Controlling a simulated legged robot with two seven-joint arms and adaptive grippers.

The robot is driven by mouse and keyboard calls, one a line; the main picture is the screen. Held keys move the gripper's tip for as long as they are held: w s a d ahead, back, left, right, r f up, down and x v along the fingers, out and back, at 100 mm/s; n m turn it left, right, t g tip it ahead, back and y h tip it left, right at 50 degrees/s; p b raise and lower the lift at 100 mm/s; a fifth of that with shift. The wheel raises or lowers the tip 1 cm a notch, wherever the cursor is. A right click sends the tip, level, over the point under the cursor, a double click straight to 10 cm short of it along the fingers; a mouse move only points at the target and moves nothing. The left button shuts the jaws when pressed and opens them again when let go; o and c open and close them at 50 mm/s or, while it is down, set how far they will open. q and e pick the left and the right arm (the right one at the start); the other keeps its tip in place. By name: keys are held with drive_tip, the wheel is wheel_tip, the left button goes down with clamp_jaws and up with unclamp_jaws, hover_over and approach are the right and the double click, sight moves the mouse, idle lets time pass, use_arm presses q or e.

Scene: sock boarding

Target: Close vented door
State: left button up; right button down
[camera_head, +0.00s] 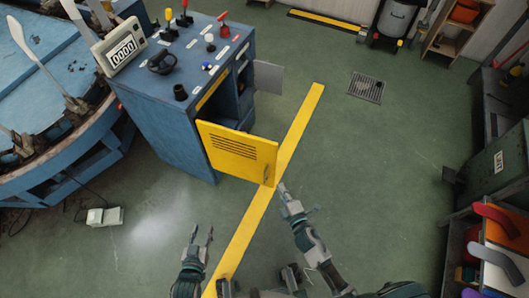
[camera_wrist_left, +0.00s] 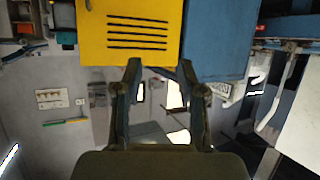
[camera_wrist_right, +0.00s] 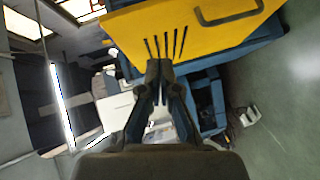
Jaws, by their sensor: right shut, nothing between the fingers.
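The yellow vented door (camera_head: 228,146) stands open, swung out from the blue cabinet (camera_head: 180,75). It has several dark slots and a handle (camera_head: 266,173) near its free edge. The door also shows in the left wrist view (camera_wrist_left: 105,25) and the right wrist view (camera_wrist_right: 160,20). My right gripper (camera_head: 282,187) is shut and empty beside the door's free lower corner; I cannot tell whether it touches the door. My left gripper (camera_head: 202,229) is open and empty, in front of the door and apart from it.
A grey panel (camera_head: 268,77) juts out from the cabinet's right side. A yellow floor stripe (camera_head: 243,232) passes beneath the door's free end. A round blue machine (camera_head: 60,140) stands at the left, and shelves (camera_head: 492,240) at the right.

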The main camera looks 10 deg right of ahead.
wheel_tip(320, 180, up, 5)
drive_tip(key=w+a+n+t+y+b, duration=0.1)
drive_tip(key=a+n+t+y, duration=0.1)
drive_tip(key=n, duration=0.1)
approach(265, 145)
drive_tip(key=w+a, duration=0.2)
drive_tip(key=a, duration=0.2)
drive_tip(key=w, duration=0.1)
drive_tip(key=w+d+b, duration=0.1)
drive_tip(key=w, duration=0.1)
drive_tip(key=shift+w+d+r+h, duration=0.2)
drive_tip(key=shift+r+h, duration=0.1)
drive_tip(key=shift+h, duration=0.1)
drive_tip(key=shift+w+d, duration=0.3)
drive_tip(key=shift+w, duration=0.05)
use_arm(q)
wheel_tip(265, 145, up, 10)
drive_tip(key=w+t+h, duration=0.1)
drive_tip(key=t, duration=0.3)
drive_tip(key=shift+d+t, duration=0.4)
drive_tip(key=shift+d, duration=0.05)
drive_tip(key=shift+w+f, duration=0.1)
drive_tip(key=shift+w, duration=0.05)
